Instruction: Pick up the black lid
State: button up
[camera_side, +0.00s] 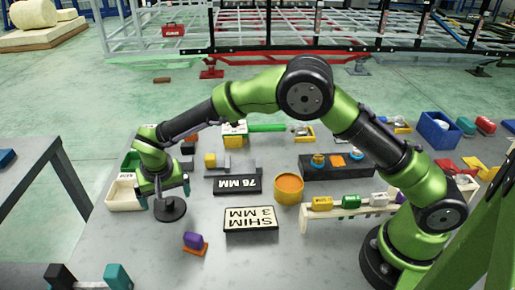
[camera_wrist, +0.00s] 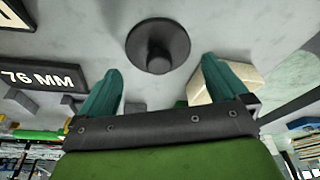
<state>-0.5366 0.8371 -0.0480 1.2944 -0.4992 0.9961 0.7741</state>
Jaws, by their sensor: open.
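The black lid (camera_side: 170,210) is a round disc with a raised knob in its middle. It lies flat on the grey table at the left. In the wrist view the lid (camera_wrist: 158,45) shows whole, just beyond and between the fingertips. My gripper (camera_side: 165,193) points down over the lid, with its teal fingers spread and nothing held. In the wrist view the gripper (camera_wrist: 161,66) has one finger on each side of the knob's line, apart from the lid. The exact height of the fingertips above it is hard to tell.
A cream bin (camera_side: 125,194) stands close on the left of the lid; it is also near the right finger in the wrist view (camera_wrist: 228,76).

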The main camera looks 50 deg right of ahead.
aim_at(168, 201)
jog(key=x, duration=0.3)
jog(key=shift+w+d+f, duration=0.1)
jog(key=shift+w+f, duration=0.05)
jog(key=shift+f, duration=0.15)
jog(key=c, duration=0.8)
jog(key=shift+o, duration=0.2)
jog(key=shift+r, duration=0.1)
